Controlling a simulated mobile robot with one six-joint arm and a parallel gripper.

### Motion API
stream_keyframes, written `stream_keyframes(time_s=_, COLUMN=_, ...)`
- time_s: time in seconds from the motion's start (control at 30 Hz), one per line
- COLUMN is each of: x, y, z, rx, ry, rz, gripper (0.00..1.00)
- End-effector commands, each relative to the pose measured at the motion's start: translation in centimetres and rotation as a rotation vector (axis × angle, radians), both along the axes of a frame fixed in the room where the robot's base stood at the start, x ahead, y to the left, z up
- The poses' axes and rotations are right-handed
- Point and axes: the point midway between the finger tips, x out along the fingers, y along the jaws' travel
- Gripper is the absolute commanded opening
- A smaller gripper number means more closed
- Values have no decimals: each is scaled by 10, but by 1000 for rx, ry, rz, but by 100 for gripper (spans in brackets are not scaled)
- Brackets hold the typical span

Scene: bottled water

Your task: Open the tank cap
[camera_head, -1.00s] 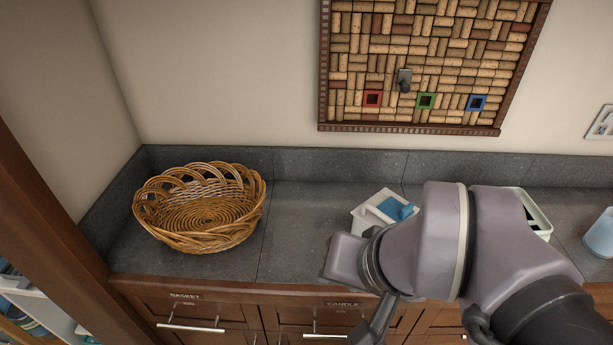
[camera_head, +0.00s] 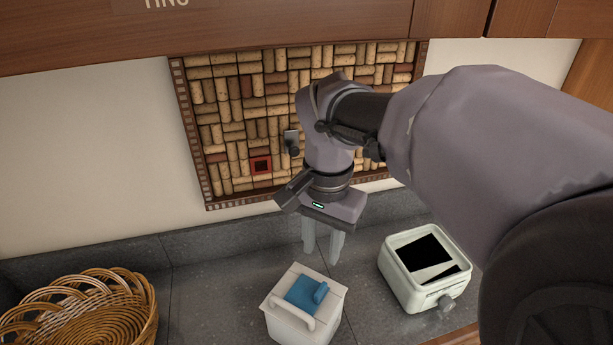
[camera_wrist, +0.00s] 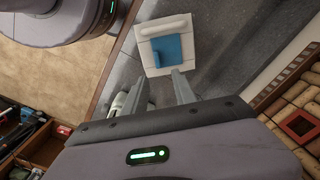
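A white tank (camera_head: 305,312) with a white handle stands on the grey counter. Its blue cap (camera_head: 303,293) has a small raised tab and lies flat on the tank's top. In the wrist view the tank (camera_wrist: 148,29) and blue cap (camera_wrist: 172,49) show beyond my fingertips. My gripper (camera_head: 321,258) points down, above and behind the tank in the head view, apart from the cap. Its two fingers, also seen in the wrist view (camera_wrist: 161,77), are spread with nothing between them.
A pale container (camera_head: 417,301) with a dark open top and a front spout stands right of the tank. A wicker basket (camera_head: 84,318) is at the far left. A cork board (camera_head: 234,120) hangs on the wall close behind my gripper. Bare counter lies between basket and tank.

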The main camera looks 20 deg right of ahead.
Motion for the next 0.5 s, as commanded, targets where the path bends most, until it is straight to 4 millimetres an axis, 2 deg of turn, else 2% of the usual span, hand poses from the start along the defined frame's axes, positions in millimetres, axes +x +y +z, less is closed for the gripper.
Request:
stream_keyframes(time_s=0.07, x=7, y=-2, z=-4, rx=-8, ry=27, rz=-26, gripper=33)
stream_keyframes(time_s=0.13, x=7, y=-3, z=-16, rx=-12, ry=32, rz=-31, gripper=33)
stream_keyframes(time_s=0.4, x=6, y=-2, z=-90, rx=-11, ry=30, rz=-29, gripper=33)
stream_keyframes(time_s=0.5, x=6, y=-2, z=-108, rx=-12, ry=29, rz=-28, gripper=33)
